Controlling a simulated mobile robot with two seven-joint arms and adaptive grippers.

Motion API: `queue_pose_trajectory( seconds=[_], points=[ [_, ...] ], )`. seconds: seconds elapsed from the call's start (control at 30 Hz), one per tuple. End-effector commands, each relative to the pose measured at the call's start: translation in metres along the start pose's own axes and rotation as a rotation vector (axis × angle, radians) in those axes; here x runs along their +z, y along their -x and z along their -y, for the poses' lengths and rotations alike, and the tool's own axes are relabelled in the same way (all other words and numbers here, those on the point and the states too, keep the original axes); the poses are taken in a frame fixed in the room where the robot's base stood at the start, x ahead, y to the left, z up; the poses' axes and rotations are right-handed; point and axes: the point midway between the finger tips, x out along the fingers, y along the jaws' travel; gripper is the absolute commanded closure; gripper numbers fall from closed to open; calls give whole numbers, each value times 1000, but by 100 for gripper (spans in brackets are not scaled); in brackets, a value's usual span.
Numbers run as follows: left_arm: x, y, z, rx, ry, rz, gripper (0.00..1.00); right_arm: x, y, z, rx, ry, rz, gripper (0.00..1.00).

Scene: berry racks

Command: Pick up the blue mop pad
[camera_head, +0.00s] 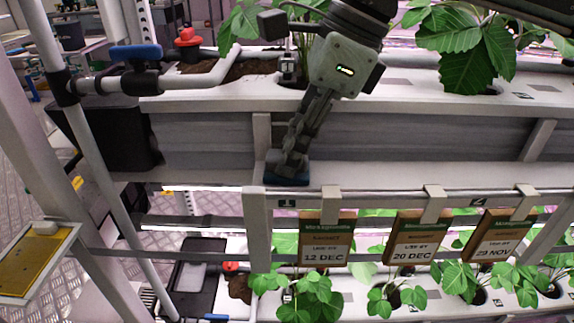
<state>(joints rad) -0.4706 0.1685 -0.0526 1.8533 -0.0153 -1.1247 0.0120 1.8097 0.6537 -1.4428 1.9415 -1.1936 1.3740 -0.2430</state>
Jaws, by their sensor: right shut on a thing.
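The blue mop pad (287,181) is a small dark blue block on the white ledge of the rack, left of the middle in the head view. My right gripper (291,163) reaches down from the top with its fingers together at the pad. It is shut on the pad, and the fingers hide the pad's upper part. I cannot tell whether the pad is clear of the ledge. My left gripper is not in view.
White pipes with a blue valve handle (136,52) stand at the left. Leafy plants (470,45) grow along the upper rack. Date tags (326,239) hang below the ledge at the right. The ledge right of the pad looks clear. A yellow sticky panel (35,262) is at the lower left.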

Motion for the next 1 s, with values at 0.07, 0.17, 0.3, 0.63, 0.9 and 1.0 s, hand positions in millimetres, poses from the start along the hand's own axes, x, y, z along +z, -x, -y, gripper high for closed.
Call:
queue_pose_trajectory(
  seconds=[0.07, 0.17, 0.3, 0.63, 0.9, 1.0],
  points=[
    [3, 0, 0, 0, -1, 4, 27, -1, -1, 1, -1, -1, -3, 100],
    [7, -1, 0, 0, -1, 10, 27, -1, 0, 1, -2, -1, -2, 100],
    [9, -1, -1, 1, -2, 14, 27, 0, 1, 1, -3, -1, 0, 100],
    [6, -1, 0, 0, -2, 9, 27, 1, 4, 1, -5, 0, 2, 100],
    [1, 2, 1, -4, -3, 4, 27, 13, 29, 1, -7, 3, 4, 100],
    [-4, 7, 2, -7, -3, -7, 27, 24, 40, -4, -4, 8, 3, 100]
  ],
)
